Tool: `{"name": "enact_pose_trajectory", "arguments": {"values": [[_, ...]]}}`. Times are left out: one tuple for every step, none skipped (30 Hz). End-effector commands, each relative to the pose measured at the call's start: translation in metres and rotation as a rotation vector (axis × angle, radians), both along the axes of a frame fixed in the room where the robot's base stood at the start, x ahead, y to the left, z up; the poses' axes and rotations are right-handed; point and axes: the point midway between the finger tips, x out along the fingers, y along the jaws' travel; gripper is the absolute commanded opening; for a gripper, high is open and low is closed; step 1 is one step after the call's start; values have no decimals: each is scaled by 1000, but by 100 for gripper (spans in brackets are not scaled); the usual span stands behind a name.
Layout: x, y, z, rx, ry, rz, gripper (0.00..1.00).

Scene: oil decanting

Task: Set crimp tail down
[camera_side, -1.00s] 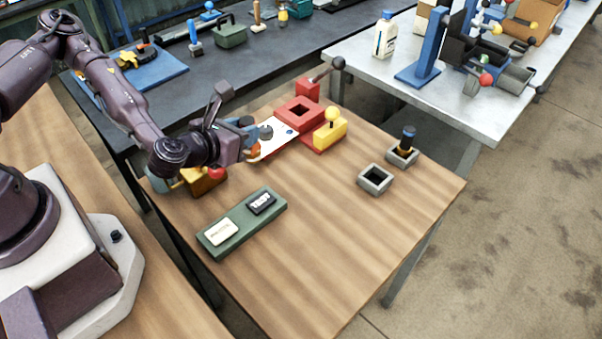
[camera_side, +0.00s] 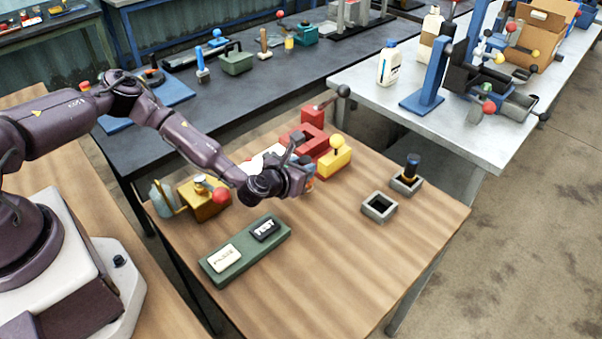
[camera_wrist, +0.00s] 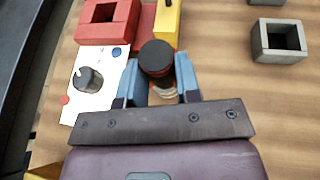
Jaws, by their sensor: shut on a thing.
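The crimp tail appears to be the dark, black-topped cylinder (camera_wrist: 157,56) with a reddish rim and a pale lower part. My gripper (camera_wrist: 160,88) is shut on it, with one blue finger on each side. In the side view my gripper (camera_side: 306,177) is above the wooden table, in front of the red fixture and yellow block, and the held piece is largely hidden. An empty grey square socket (camera_side: 371,213) stands to its right; it is also at the upper right of the wrist view (camera_wrist: 283,57). A second grey socket (camera_side: 404,189) holds a dark blue cylinder (camera_side: 411,166).
A white plate (camera_wrist: 104,98) with a dark knob lies beside the red square fixture (camera_wrist: 108,31). A yellow block (camera_side: 334,164) adjoins it. A green tray (camera_side: 247,258) holds two labelled blocks. A brass-coloured box (camera_side: 205,205) stands left. The table's front right is clear.

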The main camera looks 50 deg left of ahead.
Motion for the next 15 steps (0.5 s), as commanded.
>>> {"name": "enact_pose_trajectory", "arguments": {"values": [[0, -1, -8, -1, 1, 0, 3], [0, 0, -11, -1, 1, 0, 3], [-1, -1, -15, 0, 0, -1, 3], [-1, 0, -16, 0, 0, -1, 3], [0, 0, -17, 0, 0, -1, 3], [0, 0, -17, 0, -1, -1, 3], [0, 0, -17, 0, -1, -1, 3], [0, 0, -17, 0, -1, -1, 3], [0, 0, -17, 0, -1, -1, 3], [0, 0, -17, 0, -1, -1, 3], [0, 0, -17, 0, -1, -1, 3], [0, 0, -17, 0, -1, -1, 3], [0, 0, -17, 0, -1, -1, 3], [0, 0, -18, 0, -1, -1, 3], [0, 0, -19, 0, -1, 0, 3]]}}
